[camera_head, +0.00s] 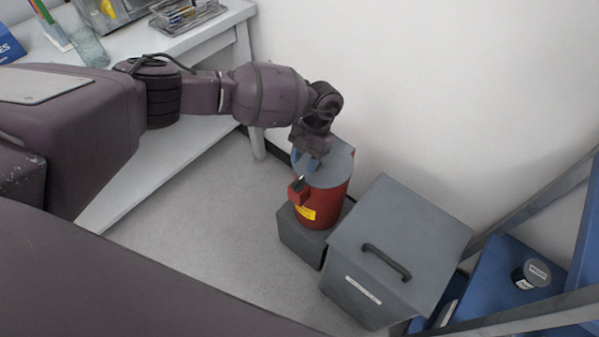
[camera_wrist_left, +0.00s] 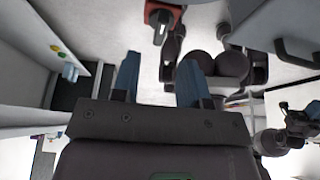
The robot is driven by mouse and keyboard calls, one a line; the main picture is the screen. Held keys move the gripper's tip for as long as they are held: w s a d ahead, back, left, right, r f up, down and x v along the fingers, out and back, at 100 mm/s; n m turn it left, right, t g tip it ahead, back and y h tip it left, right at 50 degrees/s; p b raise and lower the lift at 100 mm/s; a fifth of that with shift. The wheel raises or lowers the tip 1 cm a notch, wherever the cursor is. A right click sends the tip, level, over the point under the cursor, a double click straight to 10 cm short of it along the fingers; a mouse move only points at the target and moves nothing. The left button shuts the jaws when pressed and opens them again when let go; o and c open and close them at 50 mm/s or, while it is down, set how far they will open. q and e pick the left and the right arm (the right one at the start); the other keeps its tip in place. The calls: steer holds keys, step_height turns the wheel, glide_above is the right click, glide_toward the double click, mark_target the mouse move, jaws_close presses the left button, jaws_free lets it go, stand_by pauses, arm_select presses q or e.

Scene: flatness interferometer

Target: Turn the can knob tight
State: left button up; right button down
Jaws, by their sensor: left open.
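A red can (camera_head: 322,206) with a grey lid (camera_head: 333,170) and a yellow label stands upright on a low grey box. A red block with a dark knob (camera_head: 299,188) sticks out from its side. In the left wrist view the dark knob (camera_wrist_left: 161,22) shows at the top, against red. My left gripper (camera_head: 305,161) is above the near-left part of the lid, behind the knob in the head view. Its blue fingers (camera_wrist_left: 158,82) are apart with nothing between them. Contact with the lid cannot be told. Dark parts at the right of the wrist view may be my right arm; its jaws are unclear.
A grey box (camera_head: 400,235) with a dark handle stands close to the can's right. The low grey box (camera_head: 300,238) is under the can. A white bench (camera_head: 222,33) stands at the upper left, a blue-shelved rack (camera_head: 500,275) at the right. The wall is close behind; floor is clear in front.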

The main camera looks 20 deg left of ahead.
arm_select(q)
steer(key=shift+v, duration=2.1)
